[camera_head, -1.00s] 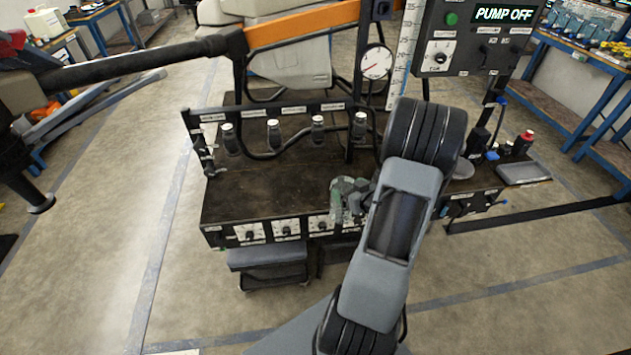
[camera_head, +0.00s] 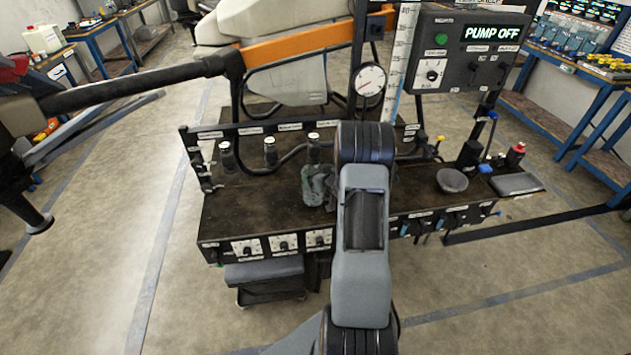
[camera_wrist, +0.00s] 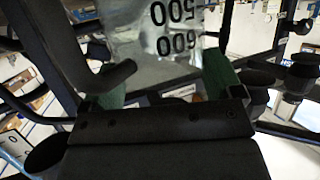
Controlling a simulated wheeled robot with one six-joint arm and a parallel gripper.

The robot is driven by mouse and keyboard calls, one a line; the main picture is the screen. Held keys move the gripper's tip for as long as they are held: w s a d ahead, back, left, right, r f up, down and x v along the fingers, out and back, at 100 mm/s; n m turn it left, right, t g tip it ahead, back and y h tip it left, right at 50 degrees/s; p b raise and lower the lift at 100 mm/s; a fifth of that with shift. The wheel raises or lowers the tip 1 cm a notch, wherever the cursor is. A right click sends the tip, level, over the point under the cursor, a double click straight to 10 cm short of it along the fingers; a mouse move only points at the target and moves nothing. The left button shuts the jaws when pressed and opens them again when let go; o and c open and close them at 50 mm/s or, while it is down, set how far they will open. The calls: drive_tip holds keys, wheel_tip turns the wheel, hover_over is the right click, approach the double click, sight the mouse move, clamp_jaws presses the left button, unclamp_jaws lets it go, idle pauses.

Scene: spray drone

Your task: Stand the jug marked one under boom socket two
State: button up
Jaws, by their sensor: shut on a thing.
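My gripper (camera_wrist: 165,78) is shut on a clear jug (camera_wrist: 150,42), with its green fingertips on either side of the wall. The jug shows printed marks 500 and 600, upside down in the wrist view; its number is not visible.
The dark bench top (camera_head: 245,205) is clear to the left of the jug. A pump box (camera_head: 470,50) reads PUMP OFF. An orange boom (camera_head: 300,27) crosses behind.

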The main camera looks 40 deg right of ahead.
drive_tip(key=shift+f, duration=1.55)
drive_tip(key=shift+f, duration=0.2)
drive_tip(key=o, duration=1)
drive_tip(key=shift+c, duration=0.2)
